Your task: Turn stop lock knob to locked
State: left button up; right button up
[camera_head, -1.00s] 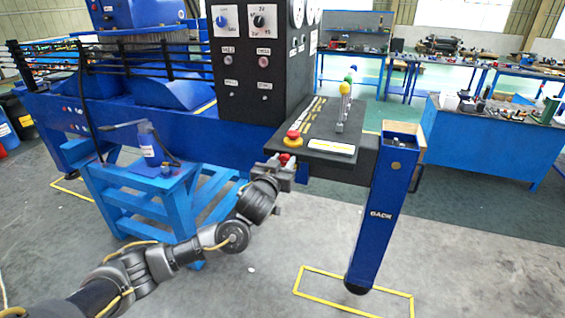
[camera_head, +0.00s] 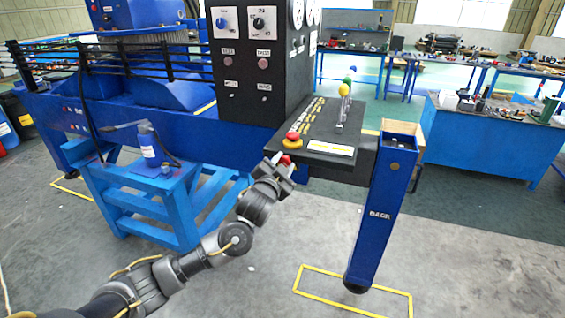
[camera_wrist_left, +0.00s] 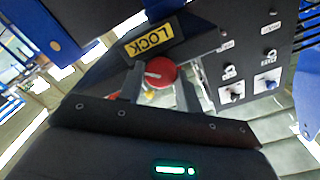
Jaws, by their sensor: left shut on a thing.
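The red stop lock knob (camera_wrist_left: 160,72) sits between the two fingers of my left gripper (camera_wrist_left: 159,88) in the left wrist view. A white pointer line on its face points left in that picture. A yellow LOCK label (camera_wrist_left: 149,40) is just above it. In the head view my left gripper (camera_head: 281,168) is at the front edge of the black control panel (camera_head: 325,132), shut on the red knob (camera_head: 285,160), which shows only partly. The gripper is tilted. My right gripper is not in view.
A red mushroom button on a yellow base (camera_head: 292,138) stands on the panel just above the gripper. Several levers with coloured balls (camera_head: 344,90) stand farther back. A blue post (camera_head: 379,210) is to the right.

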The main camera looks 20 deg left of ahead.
pick_arm(q)
jog(key=m+p, duration=0.1)
jog(key=m, duration=0.3)
jog(key=shift+m, duration=0.3)
jog(key=m+p, duration=0.2)
jog(key=m, duration=0.3)
jog(key=shift+f, duration=0.1)
jog(key=shift+m+p, duration=0.3)
jog(key=shift+m, duration=0.1)
jog(key=o, duration=1)
jog(key=shift+d, duration=0.1)
jog(key=shift+c, duration=0.2)
